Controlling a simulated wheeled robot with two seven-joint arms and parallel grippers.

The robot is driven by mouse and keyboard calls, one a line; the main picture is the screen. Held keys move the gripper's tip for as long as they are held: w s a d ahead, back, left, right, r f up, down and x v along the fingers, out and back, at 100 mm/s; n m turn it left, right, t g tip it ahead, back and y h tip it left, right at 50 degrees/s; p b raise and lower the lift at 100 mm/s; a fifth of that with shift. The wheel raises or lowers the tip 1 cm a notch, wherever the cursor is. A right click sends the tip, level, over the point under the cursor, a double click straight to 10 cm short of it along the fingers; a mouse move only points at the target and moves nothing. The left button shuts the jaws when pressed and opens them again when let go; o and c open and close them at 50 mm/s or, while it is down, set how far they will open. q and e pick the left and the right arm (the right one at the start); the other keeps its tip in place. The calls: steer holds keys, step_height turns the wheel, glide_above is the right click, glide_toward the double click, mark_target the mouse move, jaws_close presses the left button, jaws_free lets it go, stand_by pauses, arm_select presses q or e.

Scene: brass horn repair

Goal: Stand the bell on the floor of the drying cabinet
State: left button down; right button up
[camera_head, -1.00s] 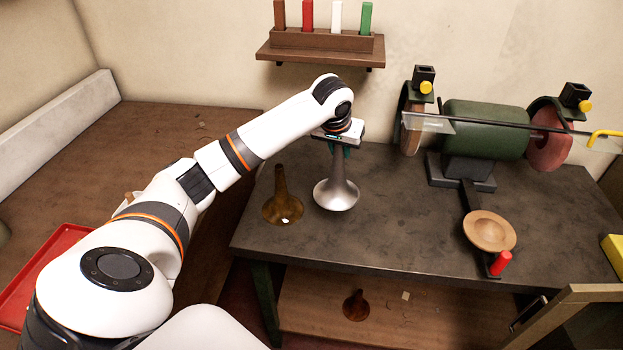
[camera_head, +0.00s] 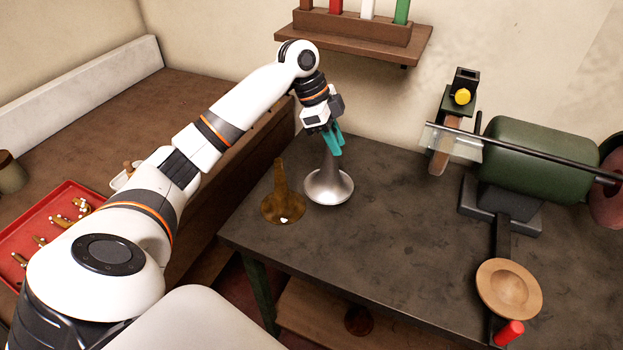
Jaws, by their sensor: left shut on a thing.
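A silver flared bell (camera_head: 328,187) is upright, wide rim down and narrow stem up, over the left part of the dark bench (camera_head: 390,240). My left gripper (camera_head: 334,147) has its teal fingers shut on the stem's top, reaching down from above. I cannot tell whether the rim touches the bench or hangs just above it. A brown, tarnished bell (camera_head: 281,198) stands on the bench just left of the silver one. My right gripper is out of view. I see no drying cabinet that I can make out.
A green grinder (camera_head: 535,150) stands at the bench's right, with a wooden dish (camera_head: 509,288) and red handle (camera_head: 509,333) in front. A shelf (camera_head: 360,35) hangs behind. A red tray (camera_head: 50,250) with small parts lies left. Bench middle is clear.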

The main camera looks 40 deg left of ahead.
mark_target(332, 174)
arm_select(q)
steer(key=shift+w+f, duration=0.1)
steer(key=shift+m, duration=0.3)
steer(key=f, duration=0.1)
steer(key=f+p, duration=0.1)
steer(key=f, duration=0.3)
steer(key=shift+s+a+p, duration=0.15)
steer(key=shift+s+p, duration=0.15)
steer(key=shift+s, duration=0.05)
steer(key=shift+f, duration=0.7)
step_height(332, 174, down, 2)
steer(key=shift+w+f+p, duration=0.15)
steer(key=shift+p, duration=0.35)
steer(key=shift+f, duration=0.45)
steer(key=shift+f, duration=0.15)
steer(key=c, duration=1.2)
jaws_free()
steer(key=shift+o, duration=0.2)
